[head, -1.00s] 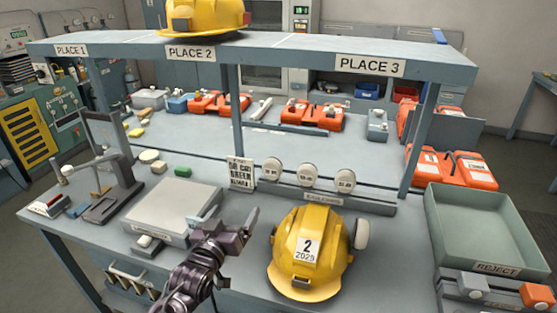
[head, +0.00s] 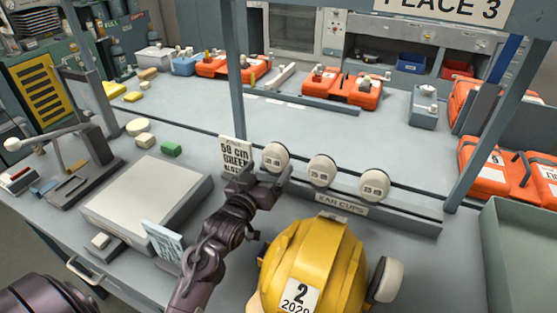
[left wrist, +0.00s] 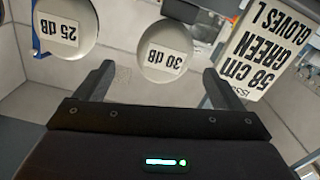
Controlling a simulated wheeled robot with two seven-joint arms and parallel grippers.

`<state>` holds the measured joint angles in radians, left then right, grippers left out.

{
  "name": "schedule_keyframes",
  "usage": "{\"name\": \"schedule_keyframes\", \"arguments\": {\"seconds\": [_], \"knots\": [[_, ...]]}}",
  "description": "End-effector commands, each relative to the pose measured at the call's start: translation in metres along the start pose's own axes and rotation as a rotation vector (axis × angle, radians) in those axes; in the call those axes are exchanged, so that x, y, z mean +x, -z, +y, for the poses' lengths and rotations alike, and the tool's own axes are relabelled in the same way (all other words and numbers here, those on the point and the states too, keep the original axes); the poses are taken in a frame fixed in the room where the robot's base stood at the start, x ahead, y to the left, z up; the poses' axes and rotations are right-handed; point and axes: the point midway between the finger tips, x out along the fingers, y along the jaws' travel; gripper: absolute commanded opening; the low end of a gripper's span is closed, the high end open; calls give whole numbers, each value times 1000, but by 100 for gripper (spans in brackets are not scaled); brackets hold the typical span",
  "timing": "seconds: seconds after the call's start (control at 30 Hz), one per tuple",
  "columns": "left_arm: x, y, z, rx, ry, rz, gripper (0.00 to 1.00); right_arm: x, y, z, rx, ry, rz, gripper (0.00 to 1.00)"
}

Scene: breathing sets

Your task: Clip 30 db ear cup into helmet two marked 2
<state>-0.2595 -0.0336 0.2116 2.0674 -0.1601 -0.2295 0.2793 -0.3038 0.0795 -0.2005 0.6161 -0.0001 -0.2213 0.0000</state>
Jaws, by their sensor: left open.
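The 30 dB ear cup (head: 274,157) is a round pale cup at the left end of the row on the ear-cup rack. In the left wrist view the 30 dB cup (left wrist: 165,50) shows upside down, just ahead of my fingers and between their lines. My left gripper (head: 273,180) is open and empty, just in front of this cup; its fingers (left wrist: 158,84) do not hold it. Helmet two (head: 325,255) is yellow, marked "2 2029", and stands on the bench to the right of my left arm. A pale ear cup (head: 387,279) is on its right side; its left side is mostly hidden.
The 25 dB cup (left wrist: 65,27) and another cup (head: 374,185) share the rack (head: 400,215). A card reading "58 cm green" (head: 236,155) stands close left of my gripper. A shelf post (head: 237,70) rises behind it. A green-grey tray (head: 500,250) is at right.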

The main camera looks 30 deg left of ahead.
Motion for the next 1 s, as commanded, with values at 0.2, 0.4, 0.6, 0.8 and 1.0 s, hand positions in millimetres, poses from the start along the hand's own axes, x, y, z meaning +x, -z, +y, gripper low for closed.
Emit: {"name": "schedule_keyframes", "arguments": {"seconds": [0.2, 0.4, 0.6, 0.8, 1.0], "knots": [[24, 2, -2, 0, 0, 0, 89, -9, 1, 0, 0, 0, 1, 55], [53, 0, -5, -1, 0, 1, 89, -17, 5, 0, 0, 0, 6, 55], [64, -2, -6, 0, 0, 0, 89, -18, 7, 1, 0, -1, 10, 55], [64, -3, -6, 0, 0, 0, 84, -18, 7, 1, 1, -1, 10, 55], [63, -3, -6, 0, 0, 0, 58, -17, 8, 1, 1, -1, 10, 55]]}}
